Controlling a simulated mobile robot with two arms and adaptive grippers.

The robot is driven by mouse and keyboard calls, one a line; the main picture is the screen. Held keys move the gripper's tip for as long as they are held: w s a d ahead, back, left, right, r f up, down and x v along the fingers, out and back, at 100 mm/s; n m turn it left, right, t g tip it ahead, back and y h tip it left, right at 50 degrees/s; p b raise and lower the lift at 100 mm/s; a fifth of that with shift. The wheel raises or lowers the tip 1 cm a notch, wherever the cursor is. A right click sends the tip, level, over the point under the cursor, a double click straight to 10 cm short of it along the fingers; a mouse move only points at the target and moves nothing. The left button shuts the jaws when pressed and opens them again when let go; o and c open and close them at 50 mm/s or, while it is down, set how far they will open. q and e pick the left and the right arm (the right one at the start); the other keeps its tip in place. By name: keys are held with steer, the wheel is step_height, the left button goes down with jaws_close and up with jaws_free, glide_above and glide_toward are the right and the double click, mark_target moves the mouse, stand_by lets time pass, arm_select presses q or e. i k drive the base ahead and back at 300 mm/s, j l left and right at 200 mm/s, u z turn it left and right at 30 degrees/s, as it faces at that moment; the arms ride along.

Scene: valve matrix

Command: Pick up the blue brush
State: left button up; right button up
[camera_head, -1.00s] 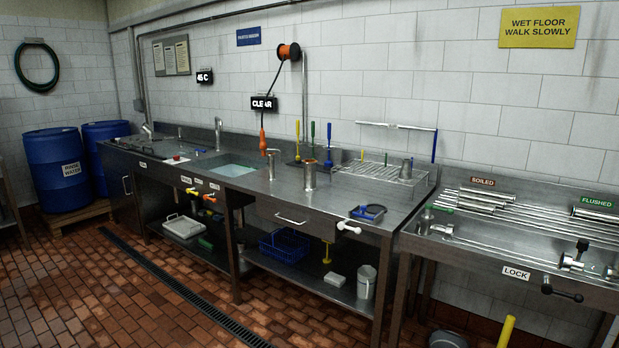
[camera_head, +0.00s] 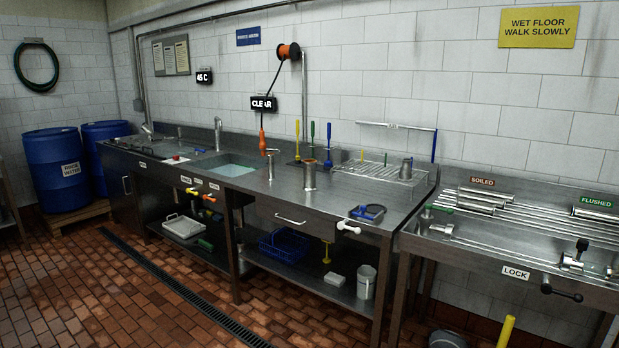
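A blue brush (camera_head: 328,145) stands upright at the back of the steel counter, handle up, with its blue head low near the counter top. It is the rightmost of three upright brushes, beside a green brush (camera_head: 312,140) and a yellow brush (camera_head: 297,141). A dark base (camera_head: 294,163) shows under the group. Another upright blue handle (camera_head: 434,145) is at the right end of the wall rail; I cannot tell what tool it belongs to. Neither of my grippers is in view.
The steel counter (camera_head: 262,207) has a water-filled sink (camera_head: 230,169), a tap post (camera_head: 309,177), a wire rack (camera_head: 372,171) and a blue item (camera_head: 368,212). A steel table (camera_head: 470,233) with valve parts stands at right. The tiled floor (camera_head: 110,315) in front is open.

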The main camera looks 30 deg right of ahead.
mark_target(328, 164)
steer(key=i+z, duration=0.15)
steer(key=z, duration=0.25)
steer(key=i+l+z, duration=0.1)
steer(key=z, duration=0.35)
steer(key=i+z, duration=0.2)
steer(key=z, duration=0.2)
steer(key=i+j+z, duration=0.15)
steer(key=z, duration=0.25)
steer(key=i+j+z, duration=0.15)
steer(key=z, duration=0.3)
